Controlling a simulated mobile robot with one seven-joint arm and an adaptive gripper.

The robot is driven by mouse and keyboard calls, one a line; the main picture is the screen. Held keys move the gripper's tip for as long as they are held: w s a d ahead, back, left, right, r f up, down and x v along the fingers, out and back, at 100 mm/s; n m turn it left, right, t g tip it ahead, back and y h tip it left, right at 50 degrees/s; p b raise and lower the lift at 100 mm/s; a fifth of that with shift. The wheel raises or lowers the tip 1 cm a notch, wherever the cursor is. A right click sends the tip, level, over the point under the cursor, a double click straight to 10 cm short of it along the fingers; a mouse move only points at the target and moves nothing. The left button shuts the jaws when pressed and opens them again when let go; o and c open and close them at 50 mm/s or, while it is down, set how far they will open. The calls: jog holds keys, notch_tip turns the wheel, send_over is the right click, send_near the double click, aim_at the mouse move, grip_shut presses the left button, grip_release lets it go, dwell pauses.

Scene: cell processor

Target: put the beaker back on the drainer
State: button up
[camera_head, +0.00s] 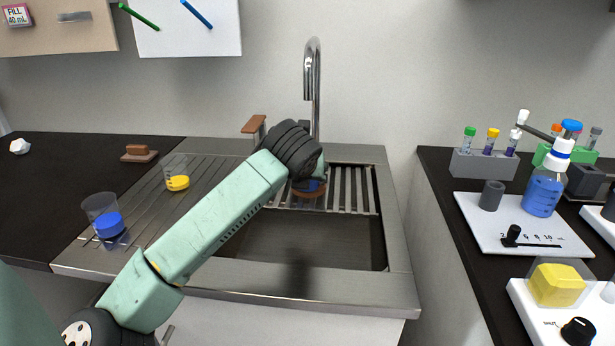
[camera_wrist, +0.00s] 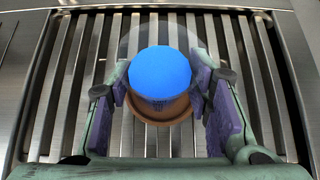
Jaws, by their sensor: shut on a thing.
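My gripper (camera_wrist: 160,88) is shut on a clear beaker with blue contents (camera_wrist: 160,72), a purple-padded finger on each side of it. In the head view the blue (camera_head: 310,184) shows just below my wrist, over the back of the sink; the rest of the beaker is mostly hidden. A round brown dish-like piece (camera_wrist: 158,117) shows under the blue, also in the head view (camera_head: 308,193). I cannot tell whether beaker and piece touch. The slatted metal drainer (camera_head: 351,190) lies below them, across the back of the sink; the gap to it is unclear.
The ribbed draining board (camera_head: 150,225) at left holds a beaker with blue (camera_head: 107,222) and one with yellow (camera_head: 176,180). The tap (camera_head: 313,85) stands behind my wrist. A brown-topped lever (camera_head: 254,125) is beside it. The sink's front basin (camera_head: 325,240) is empty.

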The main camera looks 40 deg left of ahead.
grip_shut()
jog(key=shift+r+b, duration=0.3)
jog(key=shift+b, duration=0.05)
jog(key=shift+r, duration=1.05)
jog(key=shift+d, duration=0.15)
